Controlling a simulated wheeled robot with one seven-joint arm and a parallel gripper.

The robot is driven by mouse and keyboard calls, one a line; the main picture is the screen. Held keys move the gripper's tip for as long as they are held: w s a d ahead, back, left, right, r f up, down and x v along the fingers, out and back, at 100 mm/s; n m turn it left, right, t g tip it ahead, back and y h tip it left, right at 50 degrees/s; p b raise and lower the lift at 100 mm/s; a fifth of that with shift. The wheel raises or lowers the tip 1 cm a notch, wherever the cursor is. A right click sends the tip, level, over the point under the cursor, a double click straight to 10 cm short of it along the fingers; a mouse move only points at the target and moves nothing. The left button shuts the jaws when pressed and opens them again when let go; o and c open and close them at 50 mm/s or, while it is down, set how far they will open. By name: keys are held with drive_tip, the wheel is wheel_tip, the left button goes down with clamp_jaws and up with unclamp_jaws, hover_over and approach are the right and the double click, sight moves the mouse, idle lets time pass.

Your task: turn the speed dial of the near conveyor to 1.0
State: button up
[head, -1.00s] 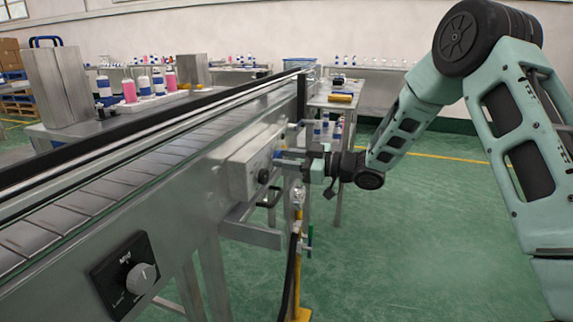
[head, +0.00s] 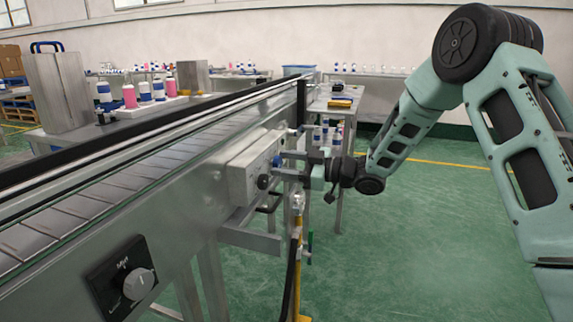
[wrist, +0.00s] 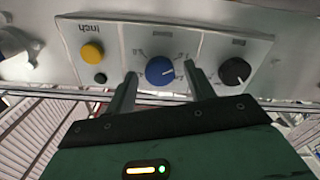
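A control box (head: 240,178) is fixed to the side of the near conveyor (head: 185,190). Its panel (wrist: 205,45) carries a blue dial (wrist: 160,71) in the middle, with small scale marks too blurred to read. The dial's white pointer points to the right. The blue dial also shows in the head view (head: 277,161). My gripper (wrist: 161,74) is open, with one finger on each side of the blue dial and a visible gap on both sides. In the head view my gripper (head: 291,165) is at the box's face.
The panel also has a yellow button (wrist: 92,52), a small black button (wrist: 100,78) and a black dial (wrist: 235,71). A separate grey dial marked "Min" (head: 138,283) is on the conveyor's side nearer me. A yellow post (head: 296,255) stands below my gripper. Green floor at right is clear.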

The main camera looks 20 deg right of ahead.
drive_tip(key=p+v, duration=0.1)
drive_tip(key=v, duration=1.6)
drive_tip(key=shift+d, duration=0.15)
drive_tip(key=shift+s+r, duration=0.1)
